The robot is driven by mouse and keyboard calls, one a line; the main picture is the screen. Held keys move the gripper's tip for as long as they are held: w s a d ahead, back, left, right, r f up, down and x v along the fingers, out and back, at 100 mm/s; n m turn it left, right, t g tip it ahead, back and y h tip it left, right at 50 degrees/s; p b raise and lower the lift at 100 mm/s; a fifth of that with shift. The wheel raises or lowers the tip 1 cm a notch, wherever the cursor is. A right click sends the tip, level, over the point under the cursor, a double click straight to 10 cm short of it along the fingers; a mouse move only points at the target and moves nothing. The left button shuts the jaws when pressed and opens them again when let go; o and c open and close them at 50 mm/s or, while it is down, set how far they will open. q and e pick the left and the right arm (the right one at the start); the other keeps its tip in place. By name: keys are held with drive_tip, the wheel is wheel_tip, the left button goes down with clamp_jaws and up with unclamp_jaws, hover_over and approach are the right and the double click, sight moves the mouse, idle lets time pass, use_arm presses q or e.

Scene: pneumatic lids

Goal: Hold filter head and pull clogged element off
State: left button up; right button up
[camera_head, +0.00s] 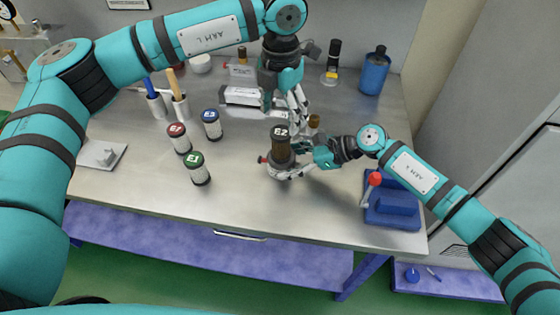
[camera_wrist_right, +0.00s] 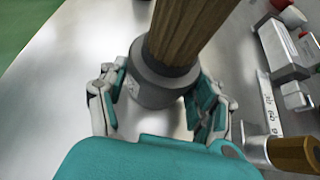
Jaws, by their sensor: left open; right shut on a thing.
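The filter head (camera_head: 281,163) is a grey round body with a red knob on its left, standing on the steel bench. The brown pleated element (camera_head: 281,147), under a black labelled cap, stands upright in it. My right gripper (camera_head: 287,169) is shut around the grey head from the right. The right wrist view shows its fingers on both sides of the head (camera_wrist_right: 155,85), with the brown element (camera_wrist_right: 190,28) rising from it. My left gripper (camera_head: 299,113) is open and empty, just behind and above the element's cap, apart from it as far as I can tell.
Red-topped (camera_head: 180,138), blue-topped (camera_head: 211,124) and green-topped (camera_head: 198,168) canisters stand to the left. A blue bottle (camera_head: 374,72) stands at the back. The bench front is clear.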

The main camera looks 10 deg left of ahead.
sight(281, 132)
use_arm(q)
drive_tip(key=shift+f, duration=3.3)
use_arm(e)
drive_tip(key=shift+s+f, duration=0.2)
drive_tip(key=shift+f, duration=0.15)
drive_tip(key=shift+c, duration=0.2)
use_arm(q)
drive_tip(key=c, duration=1.2)
drive_tip(key=shift+r, duration=0.1)
use_arm(e)
drive_tip(key=shift+o, duration=0.2)
use_arm(q)
drive_tip(key=shift+r, duration=0.1)
drive_tip(key=shift+r, duration=1.15)
use_arm(e)
drive_tip(key=shift+c, duration=0.2)
use_arm(q)
drive_tip(key=shift+r, duration=0.35)
drive_tip(key=shift+r, duration=0.3)
